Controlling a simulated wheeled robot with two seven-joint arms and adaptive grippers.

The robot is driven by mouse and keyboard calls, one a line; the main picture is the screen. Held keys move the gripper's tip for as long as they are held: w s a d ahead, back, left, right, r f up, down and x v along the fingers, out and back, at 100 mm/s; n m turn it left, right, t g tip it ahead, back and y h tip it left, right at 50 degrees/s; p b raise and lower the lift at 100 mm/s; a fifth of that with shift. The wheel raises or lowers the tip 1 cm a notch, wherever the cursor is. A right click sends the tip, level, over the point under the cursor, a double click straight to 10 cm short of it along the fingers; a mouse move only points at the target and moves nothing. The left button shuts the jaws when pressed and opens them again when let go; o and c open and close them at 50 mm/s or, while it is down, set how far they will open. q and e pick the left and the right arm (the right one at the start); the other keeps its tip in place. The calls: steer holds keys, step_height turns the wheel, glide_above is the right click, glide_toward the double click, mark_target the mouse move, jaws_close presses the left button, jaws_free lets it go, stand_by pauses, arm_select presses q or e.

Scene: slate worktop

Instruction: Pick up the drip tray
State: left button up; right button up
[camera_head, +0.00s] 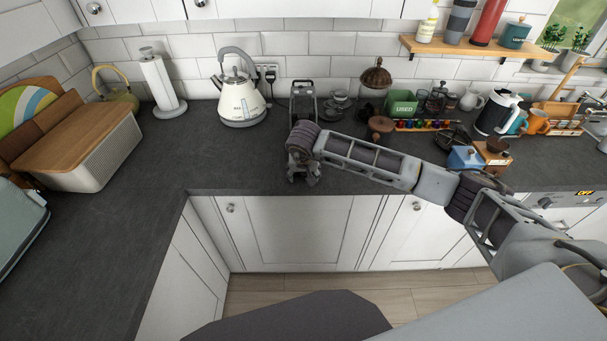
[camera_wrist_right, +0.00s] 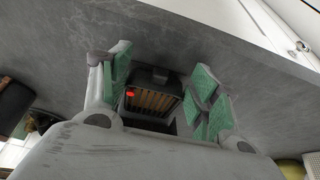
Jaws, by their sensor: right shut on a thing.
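The drip tray (camera_wrist_right: 153,101) shows in the right wrist view as a dark piece with tan slats and a small red spot at its left. My right gripper (camera_wrist_right: 160,95) has its green-padded fingers on both sides of it and is shut on it. In the head view my right gripper (camera_head: 304,172) is low near the worktop's front edge, before the coffee machine (camera_head: 303,92). The arm hides the lower part of the machine, and I cannot make out the tray there. My left gripper is not in view.
A cream kettle (camera_head: 240,103) stands left of the machine. Cups (camera_head: 340,98), a green box (camera_head: 401,104), and blue (camera_head: 465,158) and orange-brown (camera_head: 494,157) grinders stand to the right. The worktop (camera_head: 140,190) is clear at the left front.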

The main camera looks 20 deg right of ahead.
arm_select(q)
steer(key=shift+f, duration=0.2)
arm_select(e)
steer(key=shift+s+r, duration=0.1)
